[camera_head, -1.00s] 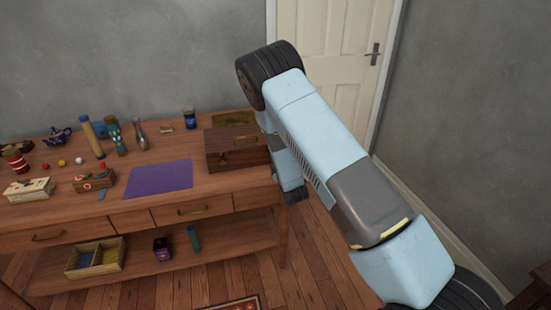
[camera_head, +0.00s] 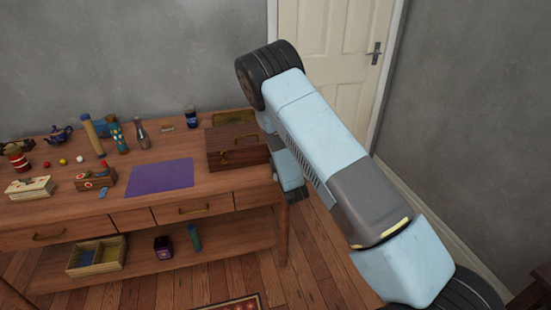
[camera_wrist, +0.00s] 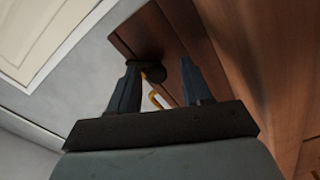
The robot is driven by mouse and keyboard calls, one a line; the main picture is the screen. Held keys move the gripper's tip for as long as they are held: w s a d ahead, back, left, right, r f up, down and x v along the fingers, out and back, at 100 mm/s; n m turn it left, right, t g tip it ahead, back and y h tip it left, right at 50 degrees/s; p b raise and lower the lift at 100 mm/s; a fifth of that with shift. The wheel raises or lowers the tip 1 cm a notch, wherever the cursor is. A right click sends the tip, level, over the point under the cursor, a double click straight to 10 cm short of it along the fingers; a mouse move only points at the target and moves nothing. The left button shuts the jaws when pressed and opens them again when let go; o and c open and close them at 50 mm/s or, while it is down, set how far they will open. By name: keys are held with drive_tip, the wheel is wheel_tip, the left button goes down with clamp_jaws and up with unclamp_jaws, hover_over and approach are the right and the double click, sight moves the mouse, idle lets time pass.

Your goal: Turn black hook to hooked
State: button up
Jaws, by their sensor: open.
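My gripper (camera_wrist: 159,68) is open in the wrist view, its two dark fingers apart beside a brown wooden surface. A dark rounded piece (camera_wrist: 159,73) lies in shadow near the fingertips; I cannot tell whether it is the black hook. A small yellow and white piece (camera_wrist: 157,98) shows between the fingers, and I cannot tell what it belongs to. In the head view my arm hides the gripper, and I cannot make out a black hook there.
A brown wooden case (camera_head: 232,157) stands at the table's right end, beside a purple mat (camera_head: 160,177). A teapot, bottles and small boxes crowd the table's left. A divided tray (camera_head: 97,256) is on the lower shelf. A white door (camera_head: 330,45) stands behind my arm.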

drive_tip(key=v, duration=1.3)
drive_tip(key=shift+s, duration=0.35)
drive_tip(key=shift+d, duration=0.1)
drive_tip(key=w+d+r+m+g+h, duration=0.15)
drive_tip(key=d+r+m, duration=0.25)
drive_tip(key=r, duration=0.4)
drive_tip(key=w+d+r+m+g+h, duration=0.1)
drive_tip(key=d+r+m+g+h, duration=0.15)
drive_tip(key=d+r+m, duration=0.4)
drive_tip(key=s+d+r+m+g, duration=0.1)
drive_tip(key=s+r+g, duration=0.1)
drive_tip(key=s+r, duration=0.4)
drive_tip(key=s+d+r+m+g, duration=0.1)
drive_tip(key=s+d+r+g, duration=0.15)
drive_tip(key=r, duration=0.55)
drive_tip(key=s+d+r+m+g, duration=0.1)
drive_tip(key=s+r, duration=0.3)
drive_tip(key=s, duration=0.9)
drive_tip(key=s+d+r+m+g+h, duration=0.1)
drive_tip(key=s+d+r+m+g, duration=0.1)
drive_tip(key=s, duration=1)
wheel_tip(320, 180, up, 3)
drive_tip(key=d+m, duration=0.1)
drive_tip(key=d, duration=0.1)
drive_tip(key=shift+s+d+f, duration=0.2)
drive_tip(key=shift+s+d, duration=0.1)
drive_tip(key=shift+s, duration=0.05)
